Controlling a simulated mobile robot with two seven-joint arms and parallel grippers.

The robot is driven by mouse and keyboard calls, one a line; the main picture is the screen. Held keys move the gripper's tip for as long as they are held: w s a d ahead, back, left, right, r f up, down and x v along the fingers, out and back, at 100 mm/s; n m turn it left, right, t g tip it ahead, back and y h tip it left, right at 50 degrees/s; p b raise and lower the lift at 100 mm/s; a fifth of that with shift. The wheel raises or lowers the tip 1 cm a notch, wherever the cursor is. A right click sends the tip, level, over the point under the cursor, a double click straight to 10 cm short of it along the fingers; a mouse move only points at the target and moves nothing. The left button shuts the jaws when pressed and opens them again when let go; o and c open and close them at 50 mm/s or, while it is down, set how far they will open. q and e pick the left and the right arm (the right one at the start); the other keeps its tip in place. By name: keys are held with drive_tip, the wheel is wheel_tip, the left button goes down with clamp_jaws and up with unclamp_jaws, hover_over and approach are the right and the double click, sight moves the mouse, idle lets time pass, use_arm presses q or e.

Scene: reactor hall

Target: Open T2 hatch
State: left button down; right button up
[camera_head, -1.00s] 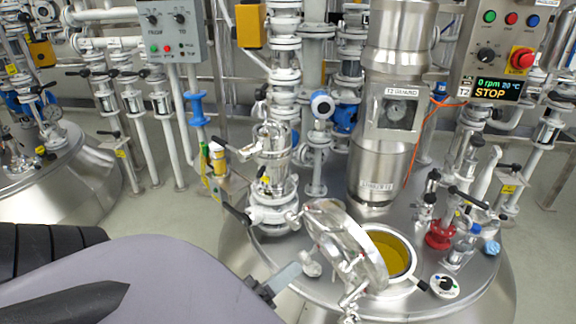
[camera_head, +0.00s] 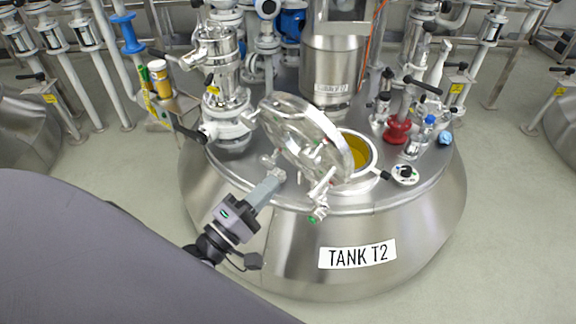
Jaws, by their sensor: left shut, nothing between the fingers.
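The T2 hatch lid (camera_head: 305,133) is a round metal cover with a glass window. It stands tilted up on the left of its opening on top of tank T2 (camera_head: 300,240). The hatch opening (camera_head: 362,152) shows to the right of the lid, with yellow liquid inside. My left gripper (camera_head: 276,174) is shut and empty. Its fingertips are just left of the lid's lower edge, close to a small metal fitting; I cannot tell whether they touch it. My right gripper is not in view.
A black-handled valve column (camera_head: 225,95) stands left of the lid. The agitator housing (camera_head: 331,68) rises behind it. A red valve (camera_head: 398,130), small bottles and a round white fitting (camera_head: 404,175) are at right.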

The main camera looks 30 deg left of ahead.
sight(299, 156)
use_arm(q)
drive_tip(key=x, duration=0.6)
drive_tip(key=shift+w+d, duration=0.1)
drive_tip(key=shift+w, duration=0.15)
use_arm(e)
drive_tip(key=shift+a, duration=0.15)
use_arm(q)
drive_tip(key=shift+r, duration=0.1)
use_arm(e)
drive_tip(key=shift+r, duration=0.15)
